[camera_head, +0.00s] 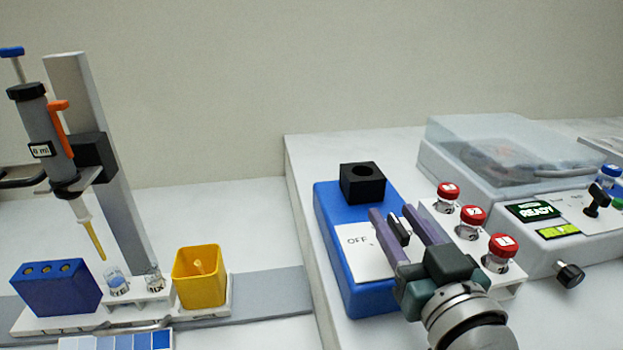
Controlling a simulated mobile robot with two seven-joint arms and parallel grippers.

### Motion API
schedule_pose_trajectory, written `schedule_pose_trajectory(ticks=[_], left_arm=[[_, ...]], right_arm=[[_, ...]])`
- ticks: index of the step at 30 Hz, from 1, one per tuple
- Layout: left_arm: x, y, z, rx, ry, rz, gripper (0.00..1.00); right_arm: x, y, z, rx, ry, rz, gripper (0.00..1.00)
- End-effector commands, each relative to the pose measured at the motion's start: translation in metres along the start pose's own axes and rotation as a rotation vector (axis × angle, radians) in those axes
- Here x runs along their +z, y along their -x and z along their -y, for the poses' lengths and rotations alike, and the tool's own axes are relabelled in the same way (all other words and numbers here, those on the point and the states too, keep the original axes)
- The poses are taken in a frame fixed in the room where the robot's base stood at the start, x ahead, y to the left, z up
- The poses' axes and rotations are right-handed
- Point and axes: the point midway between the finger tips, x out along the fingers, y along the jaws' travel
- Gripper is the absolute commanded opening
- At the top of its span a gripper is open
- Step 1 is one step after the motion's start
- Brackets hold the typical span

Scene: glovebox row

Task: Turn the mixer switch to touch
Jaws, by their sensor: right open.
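The mixer (335,232) is a blue box with a black block with a round hole (362,182) on its top. A white label plate on it reads "OFF" (358,240). The small black mixer switch (399,231) shows between the two purple fingers of my right gripper (392,213). This gripper is open, with one finger on each side of the switch. I cannot tell whether either finger touches it. The fingers and gripper body hide the right part of the label plate. My left gripper is not in view.
Several red-capped vials (472,218) stand in a white rack close to the right of my gripper. Behind it is a lidded machine (510,150) reading "READY". At left are a pipette on a stand (40,125), a blue block (57,288) and a yellow cup (199,278).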

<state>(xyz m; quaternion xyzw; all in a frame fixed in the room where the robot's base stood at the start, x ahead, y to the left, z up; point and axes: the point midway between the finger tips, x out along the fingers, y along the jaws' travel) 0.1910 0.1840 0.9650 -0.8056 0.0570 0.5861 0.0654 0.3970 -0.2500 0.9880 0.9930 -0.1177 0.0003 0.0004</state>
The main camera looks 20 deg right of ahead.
Motion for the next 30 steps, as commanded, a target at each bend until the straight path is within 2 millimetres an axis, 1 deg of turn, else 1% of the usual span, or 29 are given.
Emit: schedule_pose_trajectory(ticks=[5,9,12,15,20,30], left_arm=[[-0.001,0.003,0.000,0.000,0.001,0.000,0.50],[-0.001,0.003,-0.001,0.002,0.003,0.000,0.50],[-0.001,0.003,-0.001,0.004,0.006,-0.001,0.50],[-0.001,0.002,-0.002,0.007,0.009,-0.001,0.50],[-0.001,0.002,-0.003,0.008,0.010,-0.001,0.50],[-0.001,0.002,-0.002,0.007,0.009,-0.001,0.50]], right_arm=[[0.000,0.027,0.000,0.000,-0.001,0.004,0.45],[0.001,0.057,0.000,-0.001,-0.001,0.005,0.45],[0.001,0.075,0.000,0.000,0.000,0.004,0.45],[0.001,0.088,0.001,-0.001,0.000,0.002,0.45],[0.000,0.097,0.000,0.000,-0.001,0.000,0.45],[0.000,0.097,0.000,0.000,-0.001,0.000,0.45]])
